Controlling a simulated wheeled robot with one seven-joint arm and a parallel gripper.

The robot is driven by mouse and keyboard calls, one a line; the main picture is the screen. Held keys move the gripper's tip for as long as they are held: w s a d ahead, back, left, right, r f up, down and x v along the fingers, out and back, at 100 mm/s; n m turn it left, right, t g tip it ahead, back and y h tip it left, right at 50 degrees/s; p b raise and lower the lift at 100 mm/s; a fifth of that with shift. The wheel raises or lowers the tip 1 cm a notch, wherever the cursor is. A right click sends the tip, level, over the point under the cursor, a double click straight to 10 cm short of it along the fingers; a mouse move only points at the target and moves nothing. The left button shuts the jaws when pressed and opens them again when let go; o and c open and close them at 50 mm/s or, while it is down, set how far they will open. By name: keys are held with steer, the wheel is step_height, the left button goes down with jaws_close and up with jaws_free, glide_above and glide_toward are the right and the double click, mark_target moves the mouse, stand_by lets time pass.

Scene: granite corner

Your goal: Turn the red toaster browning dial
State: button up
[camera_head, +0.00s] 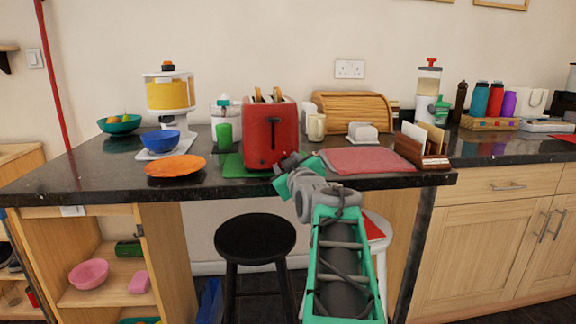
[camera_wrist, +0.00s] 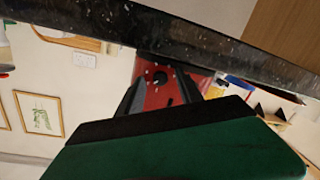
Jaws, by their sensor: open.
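The red toaster (camera_head: 256,130) stands upright on the dark counter with bread slices showing at its top. Its narrow end faces me, with a dark vertical slot. My gripper (camera_head: 286,162) is in front of the toaster's lower right. In the wrist view my gripper (camera_wrist: 159,72) is open, and the dial shows between its two dark fingers. I cannot tell whether they touch it.
An orange plate (camera_head: 174,166) and a blue bowl (camera_head: 160,140) lie left of the toaster. A pink-red mat (camera_head: 368,160) and a wooden letter rack (camera_head: 421,150) are at right. A green cup (camera_head: 224,134) and a cream mug (camera_head: 316,127) stand close by. A black stool (camera_head: 255,238) stands below the counter edge.

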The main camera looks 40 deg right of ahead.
steer(key=v, duration=0.7)
steer(key=shift+s+a+p, duration=0.15)
steer(key=shift+s+p, duration=0.15)
steer(key=shift+p, duration=0.15)
